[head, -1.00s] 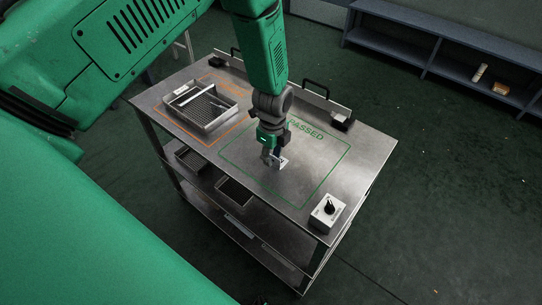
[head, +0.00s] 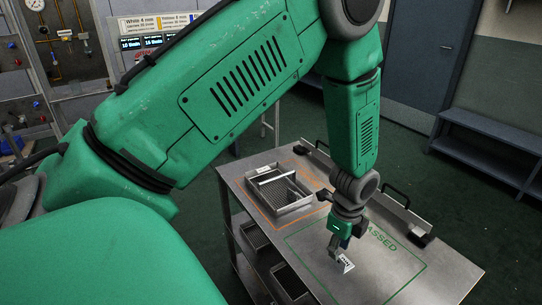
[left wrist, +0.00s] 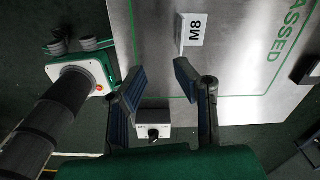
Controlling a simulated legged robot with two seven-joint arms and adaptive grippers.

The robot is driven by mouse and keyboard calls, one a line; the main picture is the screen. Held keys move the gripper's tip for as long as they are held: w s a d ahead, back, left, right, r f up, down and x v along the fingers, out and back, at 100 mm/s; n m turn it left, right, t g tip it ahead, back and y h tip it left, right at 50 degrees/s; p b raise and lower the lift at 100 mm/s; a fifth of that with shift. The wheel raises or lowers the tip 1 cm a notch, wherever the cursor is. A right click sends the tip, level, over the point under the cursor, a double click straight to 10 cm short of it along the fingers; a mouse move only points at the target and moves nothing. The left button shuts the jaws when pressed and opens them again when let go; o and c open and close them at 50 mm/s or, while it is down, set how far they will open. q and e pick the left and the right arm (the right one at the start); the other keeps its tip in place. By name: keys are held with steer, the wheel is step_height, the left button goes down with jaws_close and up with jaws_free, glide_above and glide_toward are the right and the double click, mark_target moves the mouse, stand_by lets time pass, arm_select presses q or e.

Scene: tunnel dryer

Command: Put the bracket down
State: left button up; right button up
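My left gripper (head: 338,248) points down over the green PASSED outline (head: 376,238) on the metal table. In the left wrist view (left wrist: 158,77) its two fingers stand apart with nothing between them. A small white piece marked M8 (left wrist: 193,30) is on the tabletop beyond the fingertips, inside the green outline, apart from the fingers. It also shows in the head view (head: 346,264), close beside the fingertips. I cannot tell whether it is the bracket itself or a tag on it. No other bracket shape is clear. My right gripper is not recognisable in either view.
A metal tray (head: 281,192) with a perforated floor sits in the orange outline at the table's left. A rail with black handles runs along the far edge. A white box with a knob (left wrist: 152,128) shows in the left wrist view. The outlined surface is otherwise clear.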

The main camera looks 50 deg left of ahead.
arm_select(q)
steer(key=s+f+n, duration=0.3)
steer(key=s+n, duration=0.2)
steer(key=s, duration=0.3)
steer(key=s+d+f+n, duration=0.1)
steer(key=s+f+n, duration=0.3)
steer(key=s, duration=0.4)
steer(key=s+f+n, duration=0.3)
steer(key=s+n, duration=0.4)
steer(key=s, duration=0.2)
steer(key=shift+d+f, duration=0.2)
steer(key=shift+f, duration=0.15)
step_height(320, 180, down, 7)
steer(key=b, duration=0.6)
steer(key=shift+w+b, duration=0.25)
steer(key=shift+b, duration=0.15)
